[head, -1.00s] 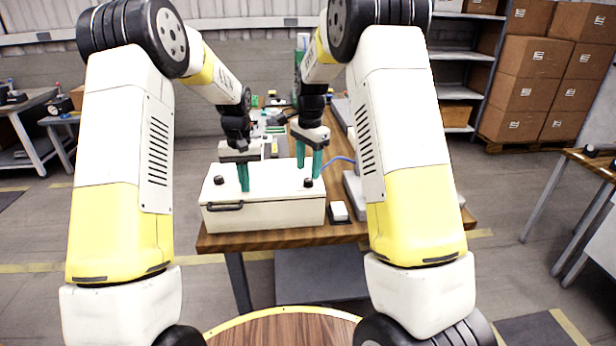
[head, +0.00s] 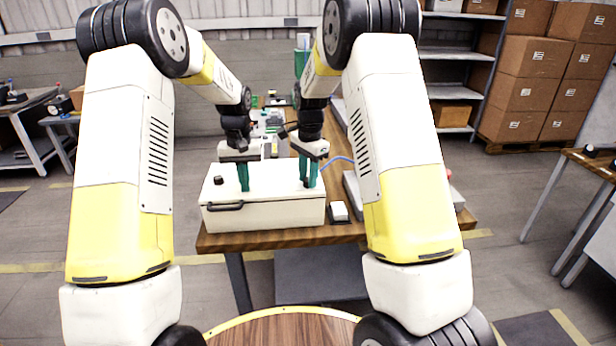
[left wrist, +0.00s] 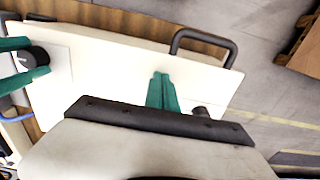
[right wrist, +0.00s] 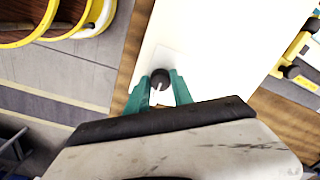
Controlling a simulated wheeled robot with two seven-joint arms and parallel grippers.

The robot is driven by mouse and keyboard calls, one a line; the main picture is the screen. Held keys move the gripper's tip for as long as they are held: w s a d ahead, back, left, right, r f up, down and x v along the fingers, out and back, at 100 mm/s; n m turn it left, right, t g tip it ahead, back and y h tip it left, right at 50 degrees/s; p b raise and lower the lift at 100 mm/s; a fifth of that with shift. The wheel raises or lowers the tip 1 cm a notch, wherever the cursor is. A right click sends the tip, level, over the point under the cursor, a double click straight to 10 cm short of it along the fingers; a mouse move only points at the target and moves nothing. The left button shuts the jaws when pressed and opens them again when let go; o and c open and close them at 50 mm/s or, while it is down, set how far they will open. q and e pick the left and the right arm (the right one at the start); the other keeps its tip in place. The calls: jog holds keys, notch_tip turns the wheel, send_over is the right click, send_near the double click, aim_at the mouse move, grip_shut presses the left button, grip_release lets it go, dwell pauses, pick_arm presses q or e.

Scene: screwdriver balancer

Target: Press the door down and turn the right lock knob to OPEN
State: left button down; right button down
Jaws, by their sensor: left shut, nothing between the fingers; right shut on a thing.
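The white door (head: 265,178) is the flat top of a box with a black handle (head: 225,206) on its front; it looks flat on the box. My left gripper (head: 243,188) is shut and empty, its green fingertips at the door's top near the middle. The right lock knob (right wrist: 159,79) is black with a pale line and sits between the green fingers of my right gripper (right wrist: 160,88), which is shut on it. The knob also shows in the left wrist view (left wrist: 34,58). The left lock knob (head: 219,180) is black and stands free at the door's left.
The box stands on a wooden table (head: 290,240). A white button block (head: 338,211) sits right of the box, near the table's front edge. A grey unit (head: 352,188) and a blue cable (head: 342,159) lie to the right. Small equipment stands behind the box.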

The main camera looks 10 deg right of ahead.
pick_arm(q)
jog(key=shift+f, duration=0.1)
pick_arm(e)
jog(key=n, duration=0.4)
jog(key=shift+d+n, duration=0.1)
jog(key=shift+n, duration=0.3)
jog(key=n, duration=0.4)
jog(key=shift+n, duration=0.3)
jog(key=n, duration=0.4)
jog(key=shift+d+g, duration=0.1)
jog(key=shift+g, duration=0.2)
jog(key=shift+n, duration=2.2)
jog(key=c, duration=1.1)
grip_release()
